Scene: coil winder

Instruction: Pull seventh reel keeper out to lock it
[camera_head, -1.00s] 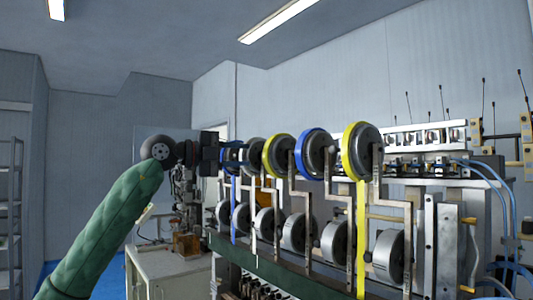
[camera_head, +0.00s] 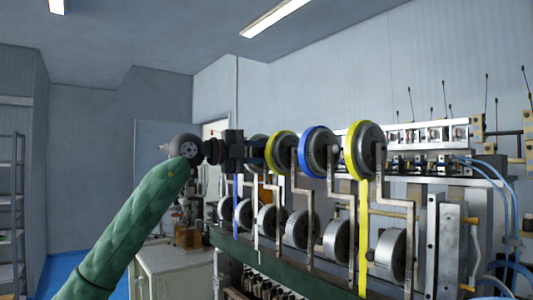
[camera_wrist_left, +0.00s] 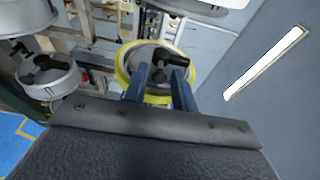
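My left gripper (camera_head: 258,152) reaches in from the left at the far end of the upper row of reels. In the left wrist view its two blue-grey fingers (camera_wrist_left: 160,84) are apart, in front of a grey reel with a yellow rim (camera_wrist_left: 124,66). A black keeper (camera_wrist_left: 172,62) crosses the reel's face, partly between and behind the fingertips. I cannot tell whether the fingers touch it. In the head view the gripper hides the reel it faces. My right gripper is out of view.
A yellow-rimmed reel (camera_head: 281,150), a blue-rimmed reel (camera_head: 318,151) and a nearer yellow-rimmed reel (camera_head: 364,150) line the upper row. Grey lower drums (camera_head: 389,255) and upright metal brackets stand below. A cabinet (camera_head: 172,272) stands to the left.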

